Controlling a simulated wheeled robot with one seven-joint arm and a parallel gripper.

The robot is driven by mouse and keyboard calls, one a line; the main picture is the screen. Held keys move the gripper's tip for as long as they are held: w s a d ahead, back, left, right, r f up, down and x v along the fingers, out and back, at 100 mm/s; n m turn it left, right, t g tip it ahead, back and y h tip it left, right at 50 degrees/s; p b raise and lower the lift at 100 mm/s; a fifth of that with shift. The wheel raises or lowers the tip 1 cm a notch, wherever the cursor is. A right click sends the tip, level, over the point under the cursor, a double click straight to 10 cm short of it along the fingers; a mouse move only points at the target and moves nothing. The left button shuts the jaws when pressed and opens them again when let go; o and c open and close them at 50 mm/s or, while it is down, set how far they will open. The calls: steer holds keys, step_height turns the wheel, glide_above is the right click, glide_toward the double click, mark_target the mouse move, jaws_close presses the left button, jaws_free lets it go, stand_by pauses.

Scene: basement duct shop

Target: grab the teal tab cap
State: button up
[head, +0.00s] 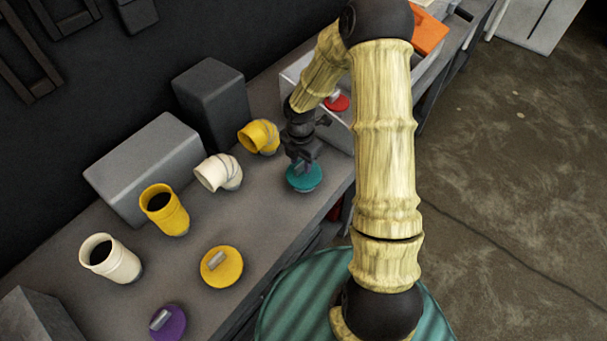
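The teal tab cap (305,178) is a round disc on the grey bench near its front edge, right of the middle of the row of parts. My gripper (301,163) points down right over the cap, with its fingertips at the cap's raised tab. The fingers are dark and small here, and they hide most of the tab. I cannot tell whether they are closed on it or only around it. The cap appears to be at bench level.
A yellow cap (221,266) and a purple cap (168,323) lie left. Yellow (259,137) and white (218,173) elbows, and yellow (164,210) and white (110,259) fittings, stand behind. A white bin (342,133) with a red cap (337,103) is to the right. Grey boxes (145,168) line the wall.

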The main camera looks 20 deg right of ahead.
steer(key=shift+f, duration=0.9)
jaws_close()
